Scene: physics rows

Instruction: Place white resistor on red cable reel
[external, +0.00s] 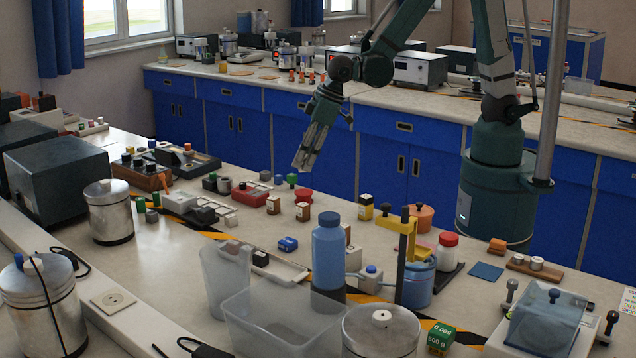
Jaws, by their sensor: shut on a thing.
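The red cable reel (303,196) stands on the near bench, among small parts right of a red block. My gripper (304,164) points down above and slightly behind the reel in the picture, with a visible gap between them. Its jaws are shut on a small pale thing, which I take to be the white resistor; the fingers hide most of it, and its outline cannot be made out.
Small parts crowd the bench.

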